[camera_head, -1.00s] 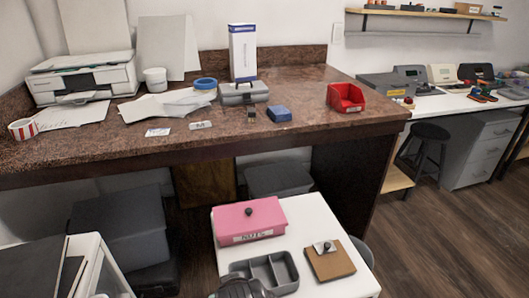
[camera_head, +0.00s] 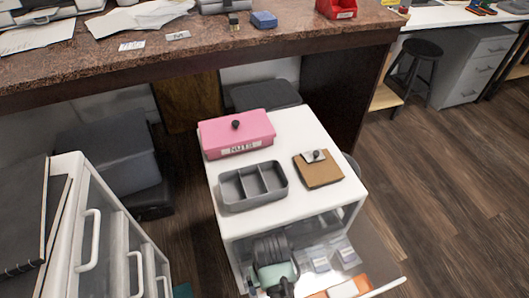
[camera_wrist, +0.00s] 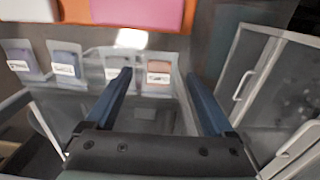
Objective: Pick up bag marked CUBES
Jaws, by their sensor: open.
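Several small clear bags with labels lie in a row in the open drawer (camera_head: 385,285). In the wrist view they are a bag with dark contents (camera_wrist: 20,62) at far left, one with blue-grey contents (camera_wrist: 66,68), a greyish one (camera_wrist: 116,60) and one with reddish contents (camera_wrist: 158,74). The labels are too blurred for me to tell which says CUBES. Two bags, a left one (camera_head: 319,262) and a right one (camera_head: 346,253), show in the head view. My gripper (camera_wrist: 160,78) is open and empty, its blue fingers on either side of the reddish bag in the picture.
A pink box labelled NUTS (camera_head: 236,138), a grey divided tray (camera_head: 253,187) and a brown clipboard (camera_head: 318,170) stand on the white cabinet above the drawer. An orange item (camera_head: 358,287) lies near the drawer front. Another white drawer cabinet (camera_head: 108,235) stands at the left.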

